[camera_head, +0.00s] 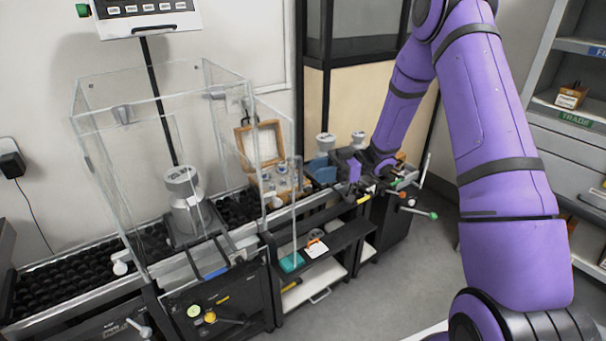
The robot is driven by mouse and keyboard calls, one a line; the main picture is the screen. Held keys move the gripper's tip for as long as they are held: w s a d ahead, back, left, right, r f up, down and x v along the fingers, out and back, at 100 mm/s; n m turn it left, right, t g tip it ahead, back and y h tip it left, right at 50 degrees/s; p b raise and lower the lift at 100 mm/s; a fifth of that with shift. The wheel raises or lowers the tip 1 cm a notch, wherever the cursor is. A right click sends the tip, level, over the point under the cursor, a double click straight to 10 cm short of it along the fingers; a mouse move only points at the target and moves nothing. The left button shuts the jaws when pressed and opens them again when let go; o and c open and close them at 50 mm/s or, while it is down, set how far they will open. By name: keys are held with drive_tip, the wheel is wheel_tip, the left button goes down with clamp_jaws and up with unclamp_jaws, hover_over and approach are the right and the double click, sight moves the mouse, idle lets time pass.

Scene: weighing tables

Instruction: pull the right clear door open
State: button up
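A clear-walled box (160,140) stands over the weighing bench at the left, with a metal weight (184,200) inside. A clear panel (278,135), which looks like the right door, stands out from the box's right edge toward the right and front. It seems to be swung outward, though its hinge line is hard to read. My purple arm comes down from the upper right. My gripper (362,180) is low over the bench, to the right of the clear panel and apart from it. Its fingertips are too small and crowded by nearby parts to read.
An open wooden case (262,150) with small weights stands behind the clear panel. Metal canisters (325,143) stand near my gripper. Knobs and levers (425,213) stick out at the bench's right end. A shelf unit (575,140) is at the right. The grey floor (400,270) before the bench is clear.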

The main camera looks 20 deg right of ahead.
drive_tip(key=shift+d, duration=1.7)
drive_tip(key=w+r+m+t+h, duration=0.3)
drive_tip(key=w+r+t+h, duration=0.4)
drive_tip(key=r+t, duration=0.3)
drive_tip(key=s+d+r+m+t+h, duration=0.25)
drive_tip(key=r+m+h, duration=0.2)
drive_tip(key=r, duration=0.25)
drive_tip(key=s+d+r+m+t+h, duration=0.1)
drive_tip(key=s+d+r+m+h, duration=0.15)
drive_tip(key=r+h, duration=0.3)
drive_tip(key=s+r+m+g+h, duration=0.35)
drive_tip(key=s+m, duration=0.25)
drive_tip(key=s, duration=0.8)
drive_tip(key=s+a+f+m+g+y, duration=0.1)
drive_tip(key=s+a+g, duration=0.1)
drive_tip(key=s, duration=0.7)
drive_tip(key=s+a+f+m+g+y, duration=0.1)
drive_tip(key=s+a+g, duration=0.1)
drive_tip(key=s, duration=0.7)
drive_tip(key=shift+s+a+f, duration=0.15)
drive_tip(key=shift+a+f, duration=0.15)
drive_tip(key=shift+a, duration=0.1)
